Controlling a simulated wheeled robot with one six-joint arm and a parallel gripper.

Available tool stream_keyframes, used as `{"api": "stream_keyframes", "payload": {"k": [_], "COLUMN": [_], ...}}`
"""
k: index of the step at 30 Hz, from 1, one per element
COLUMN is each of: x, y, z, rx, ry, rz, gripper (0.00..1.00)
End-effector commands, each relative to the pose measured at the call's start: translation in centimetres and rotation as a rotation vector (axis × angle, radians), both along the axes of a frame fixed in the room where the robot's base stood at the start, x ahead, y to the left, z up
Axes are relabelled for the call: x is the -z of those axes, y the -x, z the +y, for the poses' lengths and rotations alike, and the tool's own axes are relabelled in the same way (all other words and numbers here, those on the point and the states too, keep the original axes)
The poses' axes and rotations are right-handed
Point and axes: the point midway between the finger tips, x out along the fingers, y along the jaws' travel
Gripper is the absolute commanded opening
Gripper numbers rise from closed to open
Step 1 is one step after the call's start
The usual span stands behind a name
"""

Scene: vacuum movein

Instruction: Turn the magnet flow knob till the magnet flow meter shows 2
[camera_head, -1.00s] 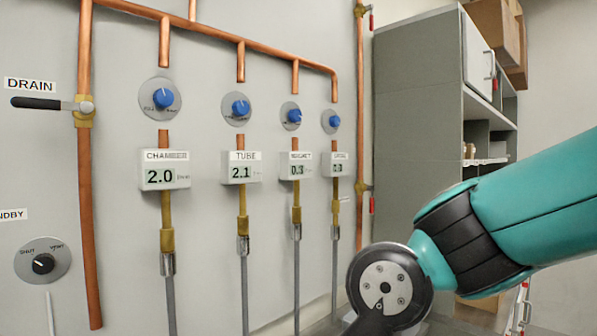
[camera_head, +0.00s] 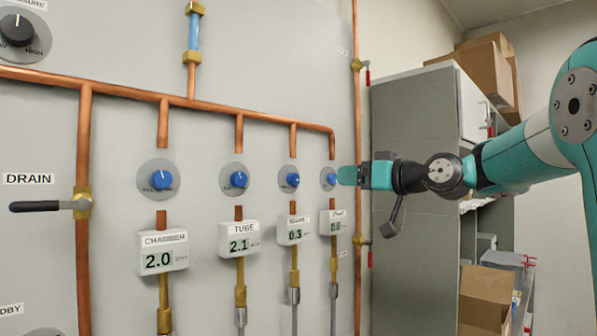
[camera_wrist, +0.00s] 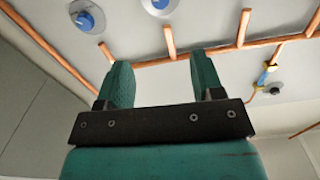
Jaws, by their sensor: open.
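The third blue knob from the left (camera_head: 291,178) is on a round grey plate on the wall, above a meter (camera_head: 294,231) with a small label, blurred but apparently MAGNET, showing about 0.3. My gripper (camera_head: 347,176) is to the right of this knob, in front of or beside the rightmost blue knob (camera_head: 329,179); whether it touches is unclear. In the wrist view the panel looks upside down; my gripper (camera_wrist: 162,68) has its fingers apart with nothing between them. The third knob also shows in part at the top edge (camera_wrist: 160,4).
The CHAMBER meter (camera_head: 163,252) shows 2.0 and the TUBE meter (camera_head: 239,240) 2.1. Copper pipes (camera_head: 200,104) run above the knobs. A black DRAIN lever (camera_head: 42,206) is at left. A grey cabinet (camera_head: 412,150) and cardboard boxes (camera_head: 487,296) stand at right.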

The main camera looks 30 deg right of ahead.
Motion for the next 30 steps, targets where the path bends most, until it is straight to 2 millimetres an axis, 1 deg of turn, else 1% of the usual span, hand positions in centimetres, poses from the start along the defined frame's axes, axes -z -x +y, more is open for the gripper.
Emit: {"api": "stream_keyframes", "payload": {"k": [5, 15, 21, 25, 30], "x": [-0.2, -0.4, -0.3, -0.1, 0.1], "y": [-2.5, -9.9, -13.6, -15.2, -16.1], "z": [1.0, 3.5, 4.8, 5.2, 5.4], "rx": [-0.007, -0.005, -0.005, -0.003, -0.001], "ry": [-0.003, -0.002, -0.001, -0.001, -0.001], "rz": [0.004, 0.007, 0.005, 0.006, 0.004], "gripper": [0.61, 0.61, 0.61, 0.61, 0.61]}}
